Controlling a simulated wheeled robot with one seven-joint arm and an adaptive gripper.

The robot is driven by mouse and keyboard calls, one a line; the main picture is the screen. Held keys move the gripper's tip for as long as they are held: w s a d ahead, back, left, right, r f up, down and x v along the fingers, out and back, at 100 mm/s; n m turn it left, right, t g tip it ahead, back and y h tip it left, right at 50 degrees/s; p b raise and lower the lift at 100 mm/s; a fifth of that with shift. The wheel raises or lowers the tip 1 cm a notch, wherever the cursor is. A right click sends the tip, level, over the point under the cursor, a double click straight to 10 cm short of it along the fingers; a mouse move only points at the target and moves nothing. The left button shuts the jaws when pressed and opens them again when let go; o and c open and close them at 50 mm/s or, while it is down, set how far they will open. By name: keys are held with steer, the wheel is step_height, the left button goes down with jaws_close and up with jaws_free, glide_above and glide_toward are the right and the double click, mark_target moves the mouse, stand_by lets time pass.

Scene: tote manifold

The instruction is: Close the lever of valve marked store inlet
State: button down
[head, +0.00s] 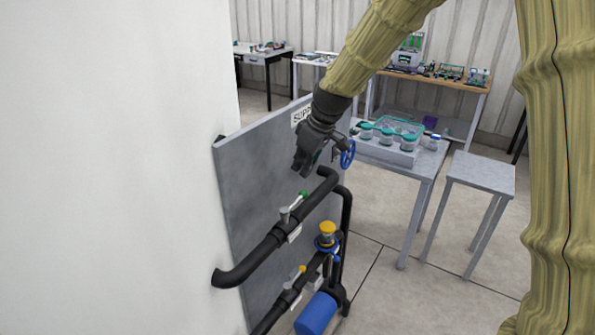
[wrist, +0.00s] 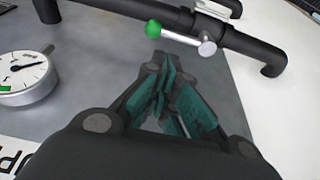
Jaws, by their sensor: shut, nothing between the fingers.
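Two black pipes with levers run across the grey panel (head: 250,175). The upper lever has a green tip (head: 303,195); the lower lever has a yellow tip (head: 302,268). The small white tags near both valves are too small to read, so I cannot tell which is the store inlet. In the wrist view the green-tipped lever (wrist: 178,37) lies roughly parallel to its pipe (wrist: 245,42). My gripper (head: 300,168) is shut and empty above the upper pipe. In the wrist view my gripper's fingertips (wrist: 166,62) are just below the green knob, apparently apart from it.
A blue handwheel (head: 347,154) sits right of my gripper. A yellow-capped fitting (head: 327,228) and a blue cylinder (head: 316,313) are lower down. A round gauge (wrist: 24,78) shows in the wrist view. A table (head: 425,165) with jars and a stool (head: 482,172) stand right.

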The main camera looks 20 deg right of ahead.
mark_target(294, 203)
steer(key=a+p+x, duration=0.1)
steer(key=p+x, duration=0.2)
steer(key=x, duration=0.6)
steer(key=shift+a+r, duration=0.1)
stand_by(0.5)
steer(key=shift+s+d+m, duration=0.1)
steer(key=shift+d+m, duration=0.1)
steer(key=shift+m, duration=0.1)
